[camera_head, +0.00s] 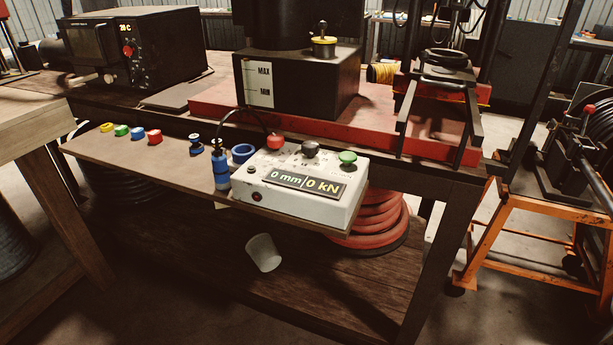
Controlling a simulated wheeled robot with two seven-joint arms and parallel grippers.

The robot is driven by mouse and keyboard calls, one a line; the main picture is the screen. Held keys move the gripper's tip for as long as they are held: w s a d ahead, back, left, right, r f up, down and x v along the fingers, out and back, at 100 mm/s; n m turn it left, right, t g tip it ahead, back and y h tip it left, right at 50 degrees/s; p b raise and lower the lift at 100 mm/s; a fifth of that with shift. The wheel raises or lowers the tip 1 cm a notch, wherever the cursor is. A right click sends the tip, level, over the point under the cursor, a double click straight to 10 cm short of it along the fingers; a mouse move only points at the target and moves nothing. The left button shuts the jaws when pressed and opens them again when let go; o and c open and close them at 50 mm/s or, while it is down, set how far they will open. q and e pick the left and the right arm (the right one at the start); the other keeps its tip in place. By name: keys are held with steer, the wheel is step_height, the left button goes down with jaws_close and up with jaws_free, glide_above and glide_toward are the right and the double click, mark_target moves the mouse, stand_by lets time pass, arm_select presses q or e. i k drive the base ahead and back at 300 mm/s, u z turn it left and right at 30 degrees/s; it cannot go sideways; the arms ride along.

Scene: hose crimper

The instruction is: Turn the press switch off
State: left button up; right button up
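The press control box (300,188) is a white unit on the front shelf of the workbench. Neither of my grippers is in view.
A blue cylinder (221,170) and a blue ring (242,153) stand left of the box. Several coloured rings lie along the shelf (95,145). Behind are a black tank (297,85) and the red press base (440,130). A white cup (264,253) lies on the lower shelf.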

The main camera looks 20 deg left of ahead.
mark_target(275, 140)
steer(key=u, duration=1.4)
steer(key=k, duration=0.5)
steer(key=z, duration=0.75)
